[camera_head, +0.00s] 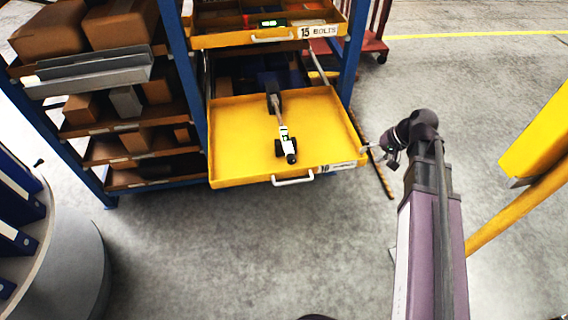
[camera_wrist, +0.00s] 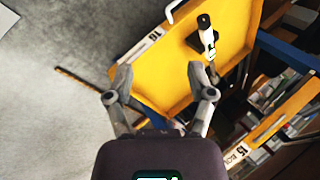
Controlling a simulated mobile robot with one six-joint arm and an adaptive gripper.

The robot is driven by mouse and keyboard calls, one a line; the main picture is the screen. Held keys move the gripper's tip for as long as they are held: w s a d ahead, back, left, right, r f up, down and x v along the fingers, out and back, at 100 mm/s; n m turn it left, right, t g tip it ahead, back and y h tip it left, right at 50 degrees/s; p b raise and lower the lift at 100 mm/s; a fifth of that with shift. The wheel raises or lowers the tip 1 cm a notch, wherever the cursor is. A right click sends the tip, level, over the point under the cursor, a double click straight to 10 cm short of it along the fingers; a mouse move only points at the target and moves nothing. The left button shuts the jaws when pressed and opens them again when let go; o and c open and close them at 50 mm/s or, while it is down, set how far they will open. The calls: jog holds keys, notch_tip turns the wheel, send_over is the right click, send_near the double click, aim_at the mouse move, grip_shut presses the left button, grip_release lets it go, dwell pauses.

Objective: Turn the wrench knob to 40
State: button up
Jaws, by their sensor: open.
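The wrench (camera_head: 282,130) lies in an open yellow drawer (camera_head: 235,140), on dark supports. Its knob end (camera_head: 291,157) points toward the drawer's front, with a pale section and a small greenish display behind it. The setting is too small to read. In the wrist view the wrench (camera_wrist: 207,38) shows at the upper right, beyond my fingers. My gripper (camera_head: 372,150) is at the drawer's front right corner, apart from the wrench. In the wrist view my gripper (camera_wrist: 160,78) is open, with nothing between its fingers.
A blue-framed rack (camera_head: 186,85) holds the drawer. Another yellow drawer (camera_head: 230,40), labelled 15 BOLTS, is above it. Shelves with brown boxes (camera_head: 120,25) stand at left. A yellow structure (camera_head: 540,135) is at right. A round grey stand (camera_head: 75,265) is at lower left. Floor in front is clear.

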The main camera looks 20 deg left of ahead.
aim_at(291, 159)
jog(key=w+a+f+g+y+b, duration=0.1)
jog(key=w+a+f+y+b, duration=0.3)
jog(key=a+f+b, duration=0.4)
jog(key=w+a+f+n+y+b, duration=0.1)
jog(key=w+a+f+y+b, duration=0.3)
jog(key=a+f+b, duration=0.5)
jog(key=w+a+b, duration=0.1)
jog(key=b, duration=0.9)
jog(key=shift+f+n+g, duration=0.3)
jog(key=shift+g, duration=0.1)
jog(key=shift+w, duration=0.1)
jog(key=b+x, duration=0.1)
jog(key=x, duration=0.3)
jog(key=b+x, duration=0.1)
jog(key=x, duration=0.4)
jog(key=b+x, duration=0.1)
jog(key=x, duration=0.3)
jog(key=shift+a+r+b, duration=0.2)
jog(key=shift+a+b, duration=0.2)
jog(key=c, duration=1)
